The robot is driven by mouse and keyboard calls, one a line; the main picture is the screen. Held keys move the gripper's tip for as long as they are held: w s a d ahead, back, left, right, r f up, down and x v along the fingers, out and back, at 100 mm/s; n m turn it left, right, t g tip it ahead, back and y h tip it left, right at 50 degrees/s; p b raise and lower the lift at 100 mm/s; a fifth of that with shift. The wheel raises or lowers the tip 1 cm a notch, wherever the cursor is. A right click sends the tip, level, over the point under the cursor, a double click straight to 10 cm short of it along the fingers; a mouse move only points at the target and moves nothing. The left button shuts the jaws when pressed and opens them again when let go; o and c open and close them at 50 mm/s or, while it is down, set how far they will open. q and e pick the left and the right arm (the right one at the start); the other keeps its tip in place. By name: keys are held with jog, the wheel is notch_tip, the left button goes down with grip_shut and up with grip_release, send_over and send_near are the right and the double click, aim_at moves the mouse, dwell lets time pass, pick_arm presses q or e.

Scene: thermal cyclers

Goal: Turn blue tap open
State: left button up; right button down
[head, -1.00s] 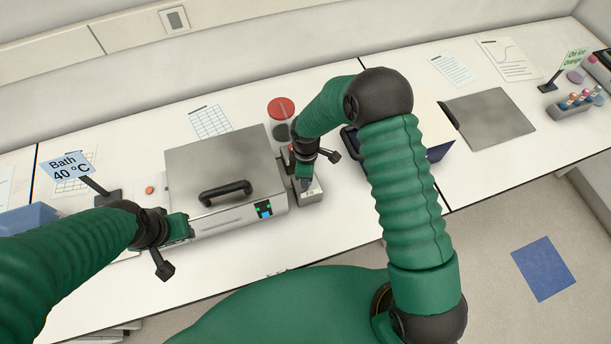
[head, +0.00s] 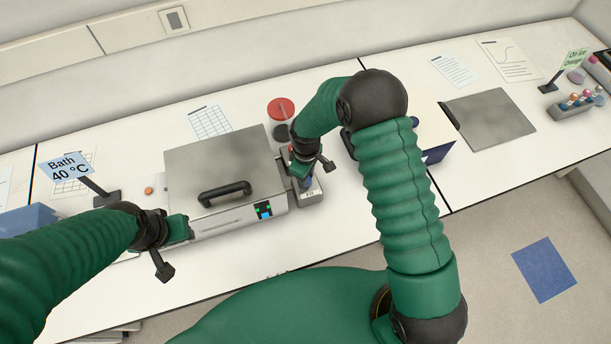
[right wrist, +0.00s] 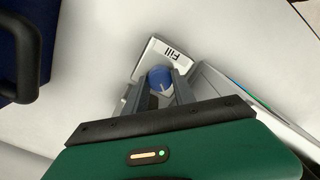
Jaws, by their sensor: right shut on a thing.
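The blue tap (right wrist: 160,76) is a round knob on a small grey-white block labelled "Fill" (right wrist: 158,54). In the right wrist view it sits between the two fingers of my right gripper (right wrist: 161,90), which is shut on it. In the head view the block (head: 310,198) stands at the right side of the metal bath (head: 220,165), and my right gripper (head: 303,178) reaches down over it, hiding much of the tap. My left gripper (head: 184,229) is at the bath's front left corner; its fingers are too unclear to tell open from shut.
The bath has a lid with a black handle (head: 226,193) and a small display (head: 264,210). A red-lidded container (head: 281,110) stands behind the block. A sign reading "Bath 40 °C" (head: 68,167) is at the left. A dark blue box (head: 438,150) stands to the right.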

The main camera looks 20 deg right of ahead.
jog(key=shift+w, duration=0.1)
jog(key=c, duration=1)
grip_release()
jog(key=shift+d, duration=0.1)
jog(key=shift+c, duration=0.2)
jog(key=shift+r, duration=0.1)
notch_tip(320, 180, up, 16)
jog(key=b, duration=0.1)
jog(key=shift+r, duration=0.25)
